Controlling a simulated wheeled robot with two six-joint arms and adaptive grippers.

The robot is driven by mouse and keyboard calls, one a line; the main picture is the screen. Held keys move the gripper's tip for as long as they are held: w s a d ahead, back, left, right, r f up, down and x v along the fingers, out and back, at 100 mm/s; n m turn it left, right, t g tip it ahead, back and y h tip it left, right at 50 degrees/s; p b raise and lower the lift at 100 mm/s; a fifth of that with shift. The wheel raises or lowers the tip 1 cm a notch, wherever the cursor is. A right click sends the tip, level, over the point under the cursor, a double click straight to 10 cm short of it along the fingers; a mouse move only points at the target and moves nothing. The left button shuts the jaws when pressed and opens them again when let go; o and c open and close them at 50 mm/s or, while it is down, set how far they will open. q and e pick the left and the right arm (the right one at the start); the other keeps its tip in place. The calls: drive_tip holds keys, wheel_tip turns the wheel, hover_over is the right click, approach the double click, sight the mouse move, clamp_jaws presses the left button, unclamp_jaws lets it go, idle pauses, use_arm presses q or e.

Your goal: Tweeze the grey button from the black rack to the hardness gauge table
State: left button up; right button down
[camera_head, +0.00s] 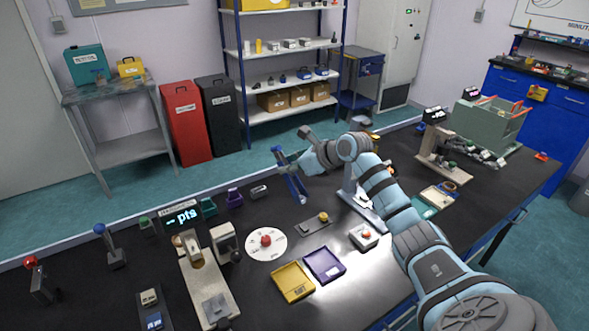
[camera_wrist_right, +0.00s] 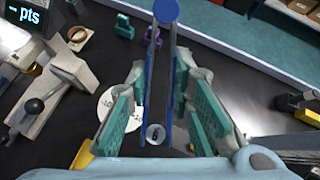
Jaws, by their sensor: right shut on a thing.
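My right gripper (camera_head: 297,167) is shut on blue tweezers (camera_head: 292,185), held over the black table. In the wrist view the gripper (camera_wrist_right: 166,105) has its teal pads on either side of the tweezers (camera_wrist_right: 165,60). A small round grey button (camera_wrist_right: 155,134) with a dark mark shows between the tweezer arms near their tips; whether they pinch it is unclear. The dark rack (camera_head: 304,227) lies below with an orange-yellow button (camera_head: 323,217) on it. The hardness gauge (camera_head: 193,252) stands front left by a "pts" display (camera_head: 182,217). My left gripper is out of view.
A white disc (camera_head: 256,254) with a red button lies right of the gauge. Yellow (camera_head: 293,294) and purple (camera_head: 325,277) trays lie nearer. Upright tools (camera_head: 115,258) stand at the left. A stand with a base plate (camera_head: 445,171) stands at the right.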

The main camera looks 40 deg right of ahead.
use_arm(q)
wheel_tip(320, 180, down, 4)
drive_tip(key=b, duration=0.3)
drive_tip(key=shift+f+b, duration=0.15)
drive_tip(key=shift+b, duration=0.25)
use_arm(e)
drive_tip(key=s+a+f+n+g+y, duration=0.1)
drive_tip(key=s+a+n+g+y, duration=0.3)
drive_tip(key=s+a, duration=1.8)
drive_tip(key=a+n+y, duration=0.2)
drive_tip(key=n, duration=0.2)
drive_tip(key=shift+s+a+f, duration=0.25)
drive_tip(key=shift+s+f, duration=0.1)
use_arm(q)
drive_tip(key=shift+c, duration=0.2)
